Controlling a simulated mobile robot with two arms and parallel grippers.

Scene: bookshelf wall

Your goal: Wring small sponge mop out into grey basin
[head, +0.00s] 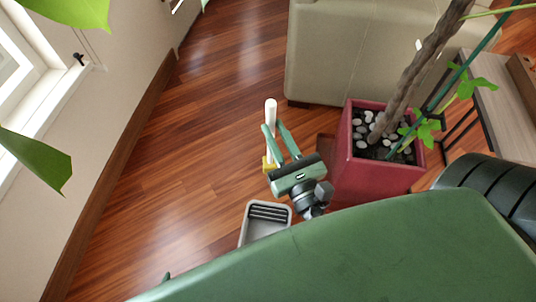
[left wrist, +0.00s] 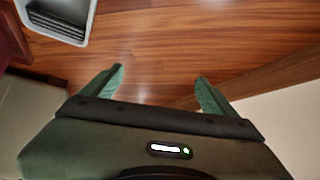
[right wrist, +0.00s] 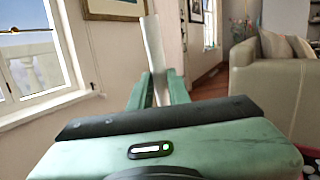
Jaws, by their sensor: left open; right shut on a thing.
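The small sponge mop has a white handle (head: 271,115) and a yellow head (head: 268,164), which shows below the handle. My right gripper (head: 273,130) is shut on the handle. The handle also stands up between its fingers in the right wrist view (right wrist: 153,45); the yellow head is hidden there. The grey basin (head: 247,236) stands on the floor below my right gripper, its dark ribbed grid at the far end. It also shows at the top left of the left wrist view (left wrist: 87,30). My left gripper (left wrist: 160,85) is open and empty; only a green tip shows in the head view (head: 166,277).
A red planter (head: 370,175) with stones and a plant stands right of my right gripper. A beige sofa (head: 340,50) is behind it. The wall with a window is at the left. Wooden floor (head: 170,170) between the wall and basin is clear.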

